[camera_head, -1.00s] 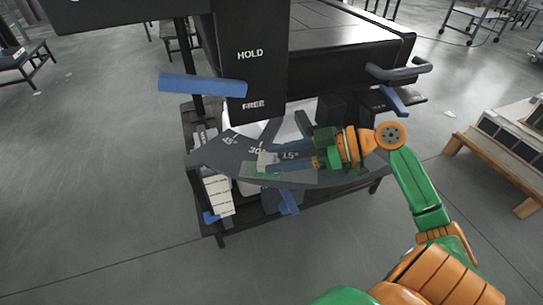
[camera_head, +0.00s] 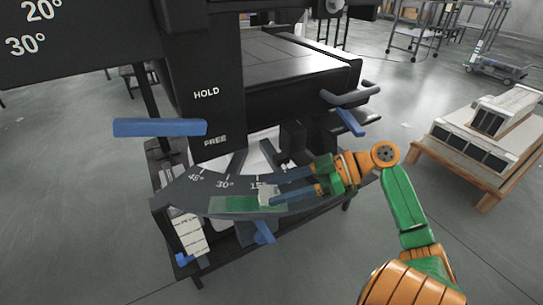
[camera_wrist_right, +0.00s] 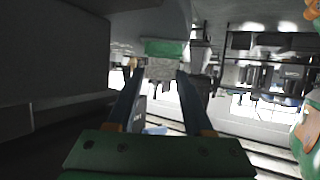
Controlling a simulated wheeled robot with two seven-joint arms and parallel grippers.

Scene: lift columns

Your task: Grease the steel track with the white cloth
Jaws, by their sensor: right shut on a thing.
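My right gripper (camera_head: 272,194) is shut on a small white cloth (camera_head: 267,196), held against the front of the dark curved plate (camera_head: 178,197) marked with angles. A green strip (camera_head: 235,205) lies along that plate, mostly to the left of the cloth; I take this curved band to be the steel track. In the right wrist view the pale cloth (camera_wrist_right: 162,70) sits between the two fingertips, with the green strip (camera_wrist_right: 165,48) just beyond it. The fingers partly cover the plate near the 15° mark. My left gripper is in neither view.
A black column (camera_head: 212,105) marked HOLD and FREE stands behind the plate, with a blue lever (camera_head: 160,127) to its left. A black handle (camera_head: 350,95) and blue lever (camera_head: 350,122) are at right. A wooden pallet (camera_head: 465,165) stands farther right.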

